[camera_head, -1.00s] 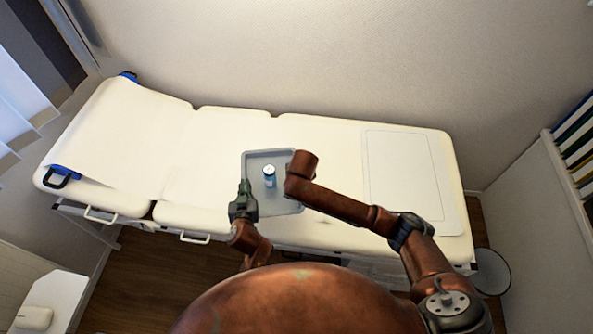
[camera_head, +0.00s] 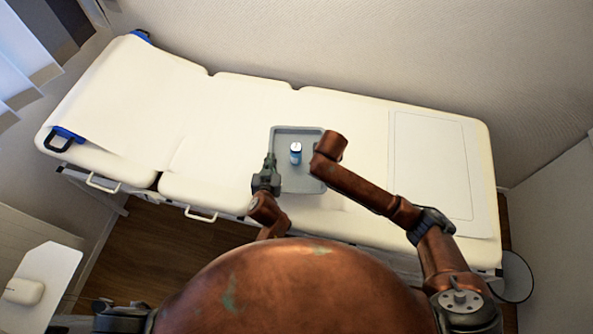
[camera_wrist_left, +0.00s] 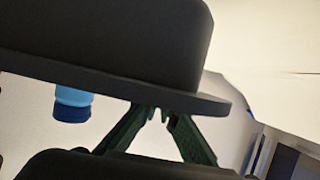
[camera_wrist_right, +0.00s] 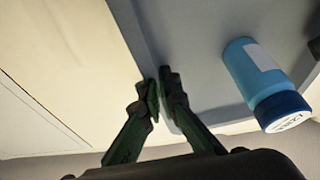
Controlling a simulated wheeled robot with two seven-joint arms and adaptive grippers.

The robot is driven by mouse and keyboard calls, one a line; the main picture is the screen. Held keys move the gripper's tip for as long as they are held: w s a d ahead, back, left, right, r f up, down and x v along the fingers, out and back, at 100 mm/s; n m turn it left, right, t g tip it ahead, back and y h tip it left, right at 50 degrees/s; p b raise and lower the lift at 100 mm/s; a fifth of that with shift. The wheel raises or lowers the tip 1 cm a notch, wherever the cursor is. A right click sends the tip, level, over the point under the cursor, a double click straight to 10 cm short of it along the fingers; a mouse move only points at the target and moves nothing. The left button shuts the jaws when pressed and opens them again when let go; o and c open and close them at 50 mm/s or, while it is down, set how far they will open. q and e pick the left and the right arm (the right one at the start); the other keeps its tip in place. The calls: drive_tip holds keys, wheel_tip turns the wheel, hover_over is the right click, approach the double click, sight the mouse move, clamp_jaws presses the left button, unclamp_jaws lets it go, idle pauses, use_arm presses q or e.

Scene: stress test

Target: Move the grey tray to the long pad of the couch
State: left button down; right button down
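The grey tray (camera_head: 283,180) is over the middle of the couch (camera_head: 225,130), near the left end of its long pad (camera_head: 360,122). I cannot tell whether it touches the couch. A blue bottle with a white label (camera_head: 295,153) stands upright in it. My left gripper (camera_head: 268,163) is at the tray's left edge. In the left wrist view its fingertips (camera_wrist_left: 160,112) close at the dark rim. My right gripper is hidden behind its own arm in the head view. In the right wrist view its fingers (camera_wrist_right: 160,92) pinch the tray's rim.
A white sheet with an outlined rectangle (camera_head: 432,165) lies on the long pad's right part. The pad between it and the tray is clear. The couch's raised head section (camera_head: 125,95) is at the left. A wall (camera_head: 360,50) runs behind. A white cabinet (camera_head: 45,275) stands lower left.

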use_arm(q)
drive_tip(key=shift+r, duration=0.15)
use_arm(e)
drive_tip(key=shift+r, duration=0.15)
